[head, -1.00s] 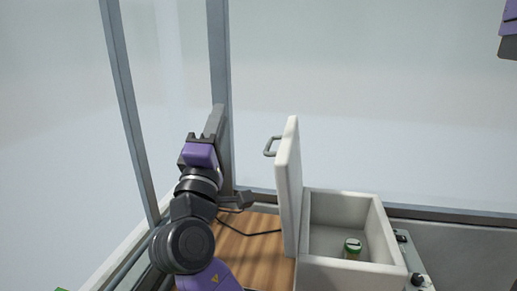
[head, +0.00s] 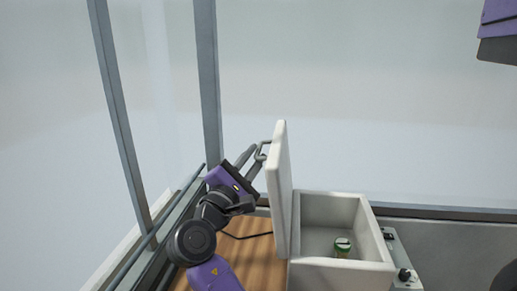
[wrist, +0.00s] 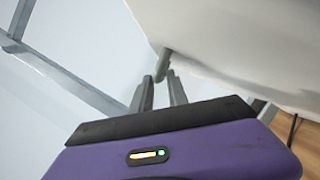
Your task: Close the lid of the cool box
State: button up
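The white cool box (head: 335,276) stands open, and its lid (head: 281,190) is upright on the box's left side. A grey bar handle (head: 262,150) sticks out from the lid's left face near the top. My gripper (head: 250,160) is left of the lid with its fingers pointing up at the handle. The fingers are apart, with a gap between them. In the wrist view my gripper (wrist: 158,88) has its fingertips close to the handle (wrist: 164,62) below the pale lid (wrist: 230,45). I cannot tell whether they touch the handle.
A small jar with a green lid (head: 343,244) stands inside the box. A grey unit with knobs (head: 403,265) is right of the box. A wooden surface (head: 255,255) with a black cable lies left of it. Metal frame posts (head: 208,90) rise at the left.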

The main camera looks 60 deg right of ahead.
jog(key=shift+x, duration=1.3)
grip_shut()
jog(key=shift+f, duration=0.1)
dwell(0.4)
